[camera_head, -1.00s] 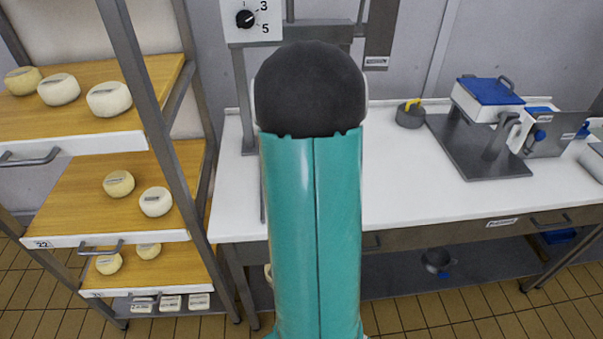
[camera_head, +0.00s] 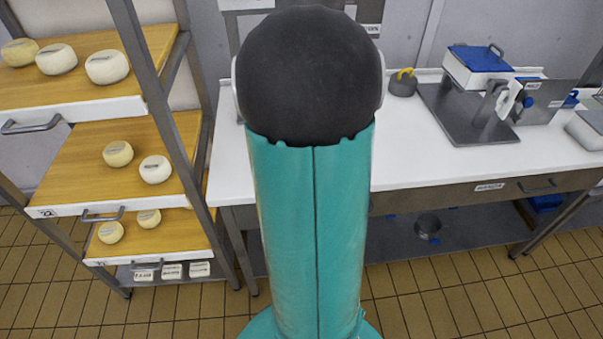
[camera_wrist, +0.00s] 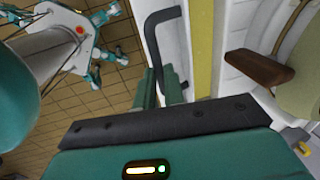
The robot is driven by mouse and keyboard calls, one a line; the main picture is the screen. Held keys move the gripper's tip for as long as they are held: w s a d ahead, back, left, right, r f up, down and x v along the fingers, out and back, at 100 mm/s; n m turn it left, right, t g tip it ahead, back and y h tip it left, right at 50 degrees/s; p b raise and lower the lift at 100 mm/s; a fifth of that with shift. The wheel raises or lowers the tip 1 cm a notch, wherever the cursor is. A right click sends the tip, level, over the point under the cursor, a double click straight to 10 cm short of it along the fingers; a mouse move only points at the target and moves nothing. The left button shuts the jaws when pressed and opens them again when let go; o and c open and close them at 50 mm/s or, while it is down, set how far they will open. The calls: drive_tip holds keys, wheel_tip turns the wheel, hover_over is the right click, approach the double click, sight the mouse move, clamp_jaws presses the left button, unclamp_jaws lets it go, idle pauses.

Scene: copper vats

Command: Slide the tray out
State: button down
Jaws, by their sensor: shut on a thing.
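My gripper (camera_wrist: 162,92) shows in the wrist view, its green fingers shut around the lower part of a dark bar handle (camera_wrist: 153,40). The handle sits on a white front panel (camera_wrist: 179,45) with a yellow wood-coloured strip beside it, which looks like a tray. The fingertips are partly hidden behind the dark edge of my gripper's body. In the head view, wooden trays with white fronts stand in a rack at left: a top tray (camera_head: 97,108), a middle tray (camera_head: 62,208) and a lower tray (camera_head: 180,240). My gripper is out of that view, so I cannot tell which tray it holds.
Pale cheeses (camera_head: 107,66) rest on the trays. A grey upright post (camera_head: 150,80) stands at the rack's front corner. A white worktop (camera_head: 410,155) with a blue-topped device (camera_head: 478,58) is at right. Tiled floor (camera_head: 430,300) is clear in front.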

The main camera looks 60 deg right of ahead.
drive_tip(key=shift+w+d+r, duration=0.1)
drive_tip(key=c, duration=1.5)
unclamp_jaws()
drive_tip(key=r, duration=0.4)
drive_tip(key=s+a+r, duration=0.1)
drive_tip(key=r, duration=0.4)
drive_tip(key=a+r, duration=0.1)
drive_tip(key=r, duration=0.3)
drive_tip(key=shift+s+r, duration=0.3)
drive_tip(key=shift+s, duration=0.05)
drive_tip(key=w+a+r+n+t, duration=0.1)
drive_tip(key=w+a+r+n, duration=0.15)
drive_tip(key=a+n, duration=0.55)
drive_tip(key=w+a+r+n+t, duration=0.1)
drive_tip(key=w+a+r+n, duration=0.15)
drive_tip(key=a+n, duration=0.55)
drive_tip(key=s+a+n, duration=0.1)
drive_tip(key=a+n, duration=0.3)
drive_tip(key=a, duration=0.1)
drive_tip(key=a+n+t+y, duration=0.1)
drive_tip(key=a+n, duration=0.2)
drive_tip(key=a, duration=0.2)
drive_tip(key=s+a+n+t, duration=0.1)
drive_tip(key=a+n, duration=0.3)
drive_tip(key=a, duration=0.2)
drive_tip(key=shift+s+r+n, duration=0.3)
drive_tip(key=shift+r, duration=0.1)
